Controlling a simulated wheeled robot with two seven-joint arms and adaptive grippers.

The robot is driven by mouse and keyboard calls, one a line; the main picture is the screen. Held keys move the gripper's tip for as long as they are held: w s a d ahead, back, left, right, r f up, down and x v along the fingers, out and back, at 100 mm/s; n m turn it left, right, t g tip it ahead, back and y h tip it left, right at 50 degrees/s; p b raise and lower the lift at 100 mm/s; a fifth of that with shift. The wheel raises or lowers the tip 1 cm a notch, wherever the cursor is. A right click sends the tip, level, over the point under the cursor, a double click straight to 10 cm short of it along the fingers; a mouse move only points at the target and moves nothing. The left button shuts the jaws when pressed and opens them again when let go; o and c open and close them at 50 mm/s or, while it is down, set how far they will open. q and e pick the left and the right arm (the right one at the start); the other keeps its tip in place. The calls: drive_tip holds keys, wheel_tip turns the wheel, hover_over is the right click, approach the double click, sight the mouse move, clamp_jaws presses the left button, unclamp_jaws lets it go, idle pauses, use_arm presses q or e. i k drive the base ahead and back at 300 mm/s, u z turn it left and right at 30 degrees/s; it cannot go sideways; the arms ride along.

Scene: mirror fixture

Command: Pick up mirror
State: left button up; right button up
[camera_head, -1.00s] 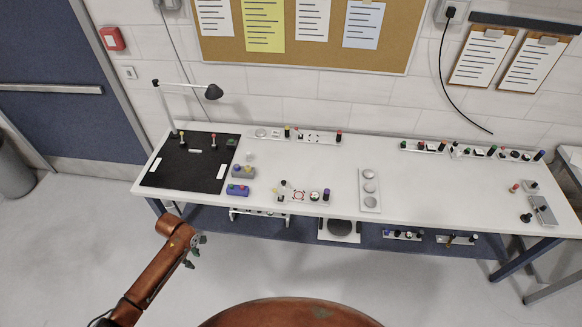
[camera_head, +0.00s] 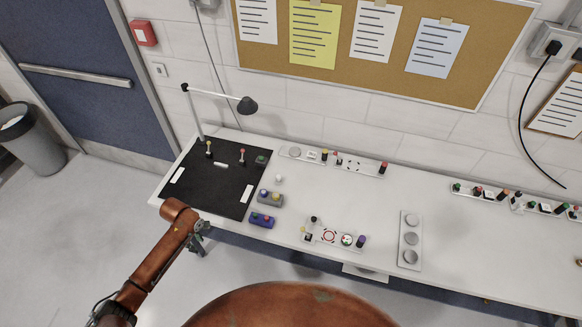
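I cannot pick out the mirror with certainty. A white holder with several round grey discs (camera_head: 410,240) lies on the right half of the table. Another pale round disc (camera_head: 295,152) sits at the left end of a long white holder near the wall. My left gripper (camera_head: 200,236) is at the table's front left edge, just in front of the black mat, well apart from these discs. Its fingers are small and dark, and I cannot tell whether they are open. My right gripper is out of view.
The black mat (camera_head: 200,180) has small upright posts, and a desk lamp (camera_head: 246,105) stands behind it. Grey (camera_head: 270,198) and blue (camera_head: 262,220) blocks and a white holder with small parts (camera_head: 330,236) lie nearby. The table's middle (camera_head: 345,200) is clear.

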sight(412, 220)
drive_tip(key=i, duration=1.15)
drive_tip(key=z, duration=3.3)
